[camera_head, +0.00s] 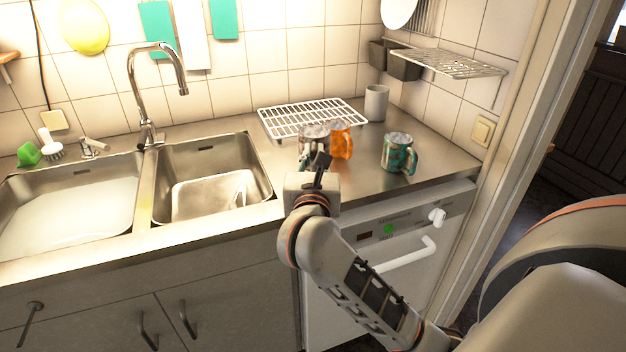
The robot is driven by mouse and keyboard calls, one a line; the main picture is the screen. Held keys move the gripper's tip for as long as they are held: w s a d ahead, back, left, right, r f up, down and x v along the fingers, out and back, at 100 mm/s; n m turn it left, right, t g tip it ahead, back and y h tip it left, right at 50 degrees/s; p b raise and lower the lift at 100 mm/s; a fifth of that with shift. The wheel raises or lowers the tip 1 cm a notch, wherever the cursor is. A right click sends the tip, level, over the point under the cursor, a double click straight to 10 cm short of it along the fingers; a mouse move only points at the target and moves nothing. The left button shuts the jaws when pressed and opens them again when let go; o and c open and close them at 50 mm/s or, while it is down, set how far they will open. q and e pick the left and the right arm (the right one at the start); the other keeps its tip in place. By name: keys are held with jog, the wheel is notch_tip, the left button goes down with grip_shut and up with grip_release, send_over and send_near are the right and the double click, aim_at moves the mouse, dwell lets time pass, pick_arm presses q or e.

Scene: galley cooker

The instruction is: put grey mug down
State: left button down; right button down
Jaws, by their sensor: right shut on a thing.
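The grey mug (314,131) is upright at the front edge of the white wire rack, partly hidden by my right gripper (313,158). My right gripper reaches in from the front and is shut on this mug. I cannot tell whether the mug's base touches the counter. An orange mug (341,141) stands directly to its right, very close or touching. My left gripper is out of view.
A teal patterned mug (397,153) stands further right on the steel counter (366,180). A pale cup (376,103) stands behind, beside the wire rack (285,120). The sink (207,150) with its tap is left. Counter between the orange and teal mugs is clear.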

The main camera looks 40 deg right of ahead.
notch_tip(320, 180, down, 6)
jog(key=shift+r+b, duration=0.25)
jog(key=shift+b, duration=0.35)
jog(key=shift+f, duration=0.2)
jog(key=shift+f, duration=0.2)
jog(key=c, duration=2.1)
grip_release()
jog(key=shift+c, duration=0.2)
